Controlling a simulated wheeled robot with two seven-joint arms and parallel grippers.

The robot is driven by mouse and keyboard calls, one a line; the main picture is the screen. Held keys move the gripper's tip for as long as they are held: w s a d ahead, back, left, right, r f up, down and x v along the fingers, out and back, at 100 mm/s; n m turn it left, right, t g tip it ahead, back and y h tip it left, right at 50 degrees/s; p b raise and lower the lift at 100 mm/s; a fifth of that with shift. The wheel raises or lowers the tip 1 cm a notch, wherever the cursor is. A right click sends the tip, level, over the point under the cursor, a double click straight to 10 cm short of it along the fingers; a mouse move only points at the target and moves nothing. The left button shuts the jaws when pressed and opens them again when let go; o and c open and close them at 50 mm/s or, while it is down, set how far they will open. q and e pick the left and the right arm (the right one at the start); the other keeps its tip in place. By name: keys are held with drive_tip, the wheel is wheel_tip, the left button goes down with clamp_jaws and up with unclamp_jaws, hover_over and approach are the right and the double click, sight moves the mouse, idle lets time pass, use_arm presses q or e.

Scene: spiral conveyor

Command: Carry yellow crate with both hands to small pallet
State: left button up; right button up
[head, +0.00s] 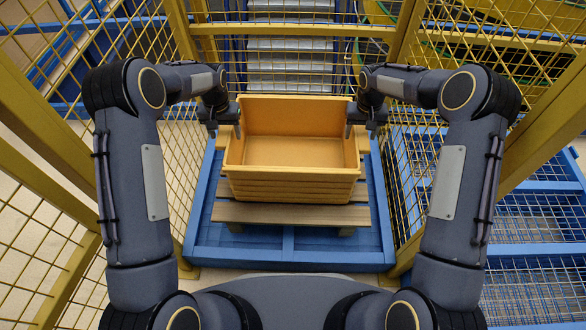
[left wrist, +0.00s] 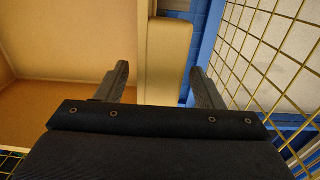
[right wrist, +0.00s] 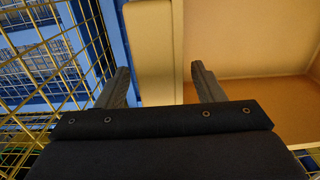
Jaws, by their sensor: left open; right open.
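The empty, open-topped yellow crate (head: 290,187) is upright in the middle of the head view, over the slats of the small wooden pallet (head: 275,215); it looks to rest on them. My left gripper (head: 224,122) is at the crate's left side, and my right gripper (head: 366,122) is at its right side. In the left wrist view, the crate's side wall (left wrist: 166,62) lies between the two open fingers. In the right wrist view, the opposite side wall (right wrist: 155,55) likewise lies between open fingers. Finger contact cannot be told. The crate hides part of the pallet.
The pallet stands on a blue frame (head: 290,258). Yellow mesh fences (head: 35,190) close in the left, right and back. A roller conveyor (head: 290,62) lies behind the back fence. Blue racks (head: 530,230) stand beyond the right fence.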

drive_tip(key=shift+r, duration=0.15)
use_arm(q)
wheel_tip(320, 180, up, 12)
use_arm(e)
wheel_tip(320, 180, up, 12)
idle(0.6)
